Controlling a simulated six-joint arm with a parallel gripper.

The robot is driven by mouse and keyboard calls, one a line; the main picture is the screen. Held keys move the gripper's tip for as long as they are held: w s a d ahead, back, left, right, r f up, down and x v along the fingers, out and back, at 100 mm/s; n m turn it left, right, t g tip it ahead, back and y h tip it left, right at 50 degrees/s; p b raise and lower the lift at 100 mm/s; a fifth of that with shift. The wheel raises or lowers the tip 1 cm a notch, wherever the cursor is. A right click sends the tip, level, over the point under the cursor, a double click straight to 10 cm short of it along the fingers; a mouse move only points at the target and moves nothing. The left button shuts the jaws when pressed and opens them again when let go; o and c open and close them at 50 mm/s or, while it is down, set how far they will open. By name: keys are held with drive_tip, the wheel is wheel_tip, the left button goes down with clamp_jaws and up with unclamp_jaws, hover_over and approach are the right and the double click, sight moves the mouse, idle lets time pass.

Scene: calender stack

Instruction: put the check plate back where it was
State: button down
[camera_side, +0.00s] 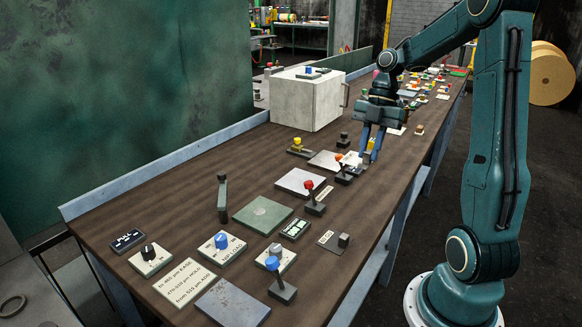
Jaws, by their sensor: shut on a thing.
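My gripper (368,157) points down over the far half of the bench. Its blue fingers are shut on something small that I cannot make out. A bit of yellow shows by the fingers. Several flat plates lie on the bench, and I cannot tell which is the check plate. They include a green square plate (262,214) with a small round mark, a pale plate (298,182), another pale plate (325,161) just left of my gripper, and a grey plate (232,303) at the near edge.
A white box (307,100) stands behind. A lettered card (190,284) lies near the front. Bare wood (160,205) shows at the left.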

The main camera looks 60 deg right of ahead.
wheel_tip(320, 180, down, 13)
idle(0.4)
drive_tip(key=shift+f, duration=0.1)
drive_tip(key=shift+f, duration=2)
drive_tip(key=shift+f, duration=0.1)
drive_tip(key=c, duration=1.3)
unclamp_jaws()
drive_tip(key=shift+f, duration=0.1)
drive_tip(key=shift+c, duration=0.2)
drive_tip(key=v, duration=1.2)
